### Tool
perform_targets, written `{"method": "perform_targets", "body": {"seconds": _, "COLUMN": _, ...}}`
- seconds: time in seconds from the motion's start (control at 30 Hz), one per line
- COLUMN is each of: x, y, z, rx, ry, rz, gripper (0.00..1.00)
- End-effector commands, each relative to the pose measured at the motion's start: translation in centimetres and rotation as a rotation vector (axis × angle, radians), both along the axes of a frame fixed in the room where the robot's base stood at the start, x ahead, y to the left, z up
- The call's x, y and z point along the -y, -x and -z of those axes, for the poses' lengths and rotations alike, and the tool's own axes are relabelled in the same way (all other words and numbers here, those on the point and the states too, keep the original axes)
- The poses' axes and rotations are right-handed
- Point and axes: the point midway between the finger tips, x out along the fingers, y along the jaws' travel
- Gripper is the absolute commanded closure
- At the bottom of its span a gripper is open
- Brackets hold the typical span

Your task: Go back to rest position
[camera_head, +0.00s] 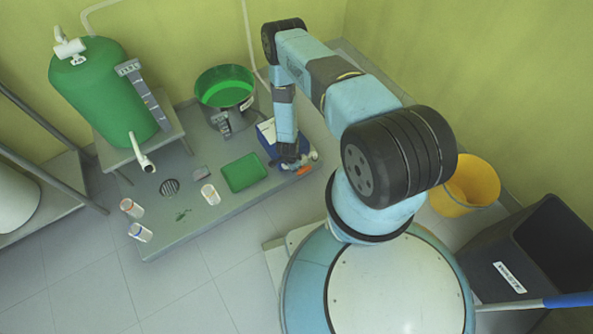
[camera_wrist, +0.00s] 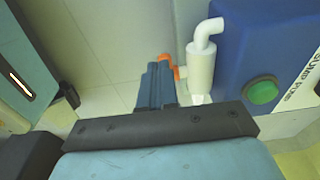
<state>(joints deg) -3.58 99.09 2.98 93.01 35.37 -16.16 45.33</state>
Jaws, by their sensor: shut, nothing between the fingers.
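My blue arm reaches from its base to the far side of the low grey platform (camera_head: 215,160). My gripper (camera_head: 291,165) points down beside the blue pump box (camera_head: 268,142). In the wrist view my gripper (camera_wrist: 158,72) has its two fingers together and holds nothing. Its tips are close to an orange part (camera_wrist: 169,61) on the white pipe fitting (camera_wrist: 200,72); whether they touch cannot be told. The blue box (camera_wrist: 262,45) with a green button (camera_wrist: 262,91) stands right of the fitting. My wrist hides part of the box in the head view.
A green tank (camera_head: 105,90), a green-filled bucket (camera_head: 226,92), a green tray (camera_head: 244,172) and several small white containers (camera_head: 210,194) are on or over the platform. A yellow bucket (camera_head: 470,185) and a dark bin (camera_head: 535,255) stand right. Floor at the lower left is clear.

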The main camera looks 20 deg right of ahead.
Motion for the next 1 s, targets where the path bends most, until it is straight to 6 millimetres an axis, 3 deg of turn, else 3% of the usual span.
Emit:
{"method": "perform_targets", "body": {"seconds": 0.2, "x": -3.2, "y": 0.7, "z": -2.7, "rx": 0.001, "ry": 0.001, "rz": -0.004, "gripper": 1.00}}
{"method": "perform_targets", "body": {"seconds": 0.4, "x": -5.2, "y": 1.1, "z": -4.3, "rx": 0.002, "ry": 0.001, "rz": -0.003, "gripper": 1.00}}
{"method": "perform_targets", "body": {"seconds": 0.83, "x": -5.9, "y": 1.3, "z": -5.0, "rx": 0.002, "ry": 0.001, "rz": -0.003, "gripper": 1.00}}
{"method": "perform_targets", "body": {"seconds": 1.0, "x": -6.3, "y": -1.1, "z": -7.4, "rx": 0.017, "ry": -0.018, "rz": -0.029, "gripper": 1.00}}
